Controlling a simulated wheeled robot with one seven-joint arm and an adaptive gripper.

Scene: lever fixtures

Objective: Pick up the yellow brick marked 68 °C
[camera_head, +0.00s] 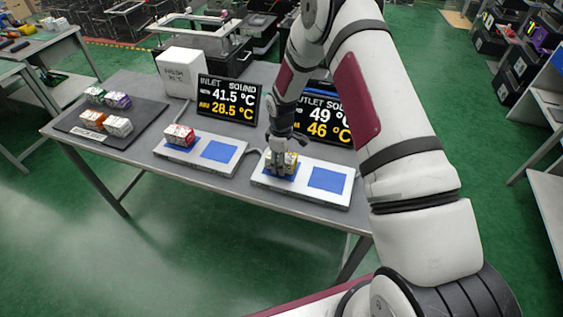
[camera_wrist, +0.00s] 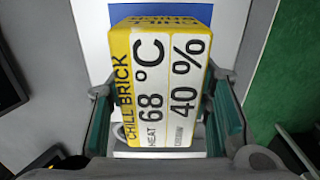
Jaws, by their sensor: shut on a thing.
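The yellow brick (camera_head: 290,160) has white label faces and sits at the blue square on the left of the right white plate (camera_head: 262,180). In the wrist view the yellow brick (camera_wrist: 160,85) fills the middle, and its label reads "CHILL BRICK", "68 °C" and "40 %". My gripper (camera_head: 281,165) reaches down over it from above. In the wrist view my gripper (camera_wrist: 165,120) has a green-padded finger on each side of the brick and is shut on it. The brick's underside is hidden, so I cannot tell whether it touches the plate.
A red brick (camera_head: 179,135) sits on the left white plate (camera_head: 205,168). A dark tray (camera_head: 75,123) holds several other bricks. Two display screens, the left (camera_head: 229,99) and the right (camera_head: 322,121), and a white box (camera_head: 180,72) stand behind. The right blue square (camera_head: 328,179) is bare.

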